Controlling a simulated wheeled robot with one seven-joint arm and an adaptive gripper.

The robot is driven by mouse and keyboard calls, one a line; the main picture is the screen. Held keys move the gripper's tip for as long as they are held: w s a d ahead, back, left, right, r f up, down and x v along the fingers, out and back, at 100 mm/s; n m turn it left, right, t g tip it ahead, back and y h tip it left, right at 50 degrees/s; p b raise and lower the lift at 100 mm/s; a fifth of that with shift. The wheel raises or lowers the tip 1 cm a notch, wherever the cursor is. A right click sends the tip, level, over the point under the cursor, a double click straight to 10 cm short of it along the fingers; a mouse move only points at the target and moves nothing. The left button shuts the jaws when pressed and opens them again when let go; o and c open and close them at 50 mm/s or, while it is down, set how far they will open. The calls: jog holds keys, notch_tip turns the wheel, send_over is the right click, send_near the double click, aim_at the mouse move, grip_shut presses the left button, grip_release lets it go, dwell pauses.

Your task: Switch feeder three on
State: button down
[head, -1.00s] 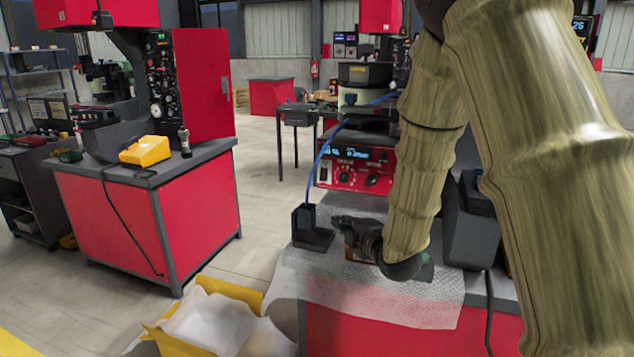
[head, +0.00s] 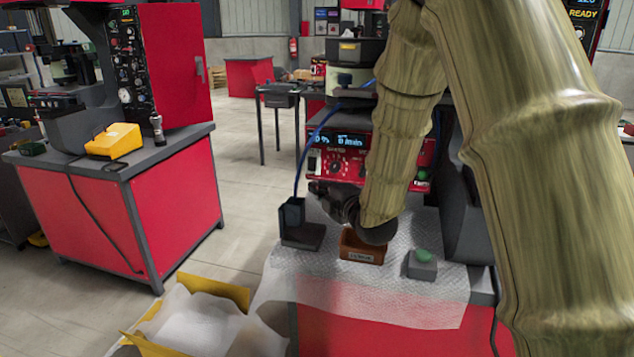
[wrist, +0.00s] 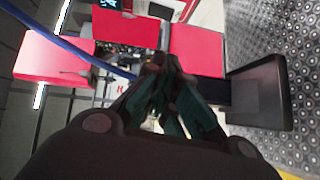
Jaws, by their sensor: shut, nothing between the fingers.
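A red control unit (head: 350,151) with a lit blue display and dark knobs stands at the back of the bench, under a round dark-topped feeder (head: 361,50). I cannot read a feeder number on it. A green part (head: 421,175) shows at its right end; my arm hides much of the right half of its front. My gripper (head: 317,188) is just in front of and below the panel's left part, pointing left. In the wrist view, my gripper's fingers (wrist: 162,72) are together with nothing between them. Contact with the panel cannot be told.
A dark holder (head: 293,222) with a blue tube stands left on the bench mat. A small brown labelled box (head: 361,247) and a grey box with a green button (head: 422,262) sit in front. A yellow lined carton (head: 215,295) lies front left. Open floor is left of the bench.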

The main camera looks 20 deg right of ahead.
aim_at(312, 164)
jog(key=shift+w+d+p+x, duration=0.15)
jog(key=shift+d+x, duration=0.3)
jog(key=shift+x, duration=1.5)
jog(key=shift+d+p+x, duration=0.3)
jog(key=shift+d+x, duration=0.1)
jog(key=shift+x, duration=1.55)
jog(key=shift+w+d+p+x, duration=0.15)
jog(key=shift+d+x, duration=0.3)
jog(key=shift+x, duration=1.5)
jog(key=shift+f, duration=0.15)
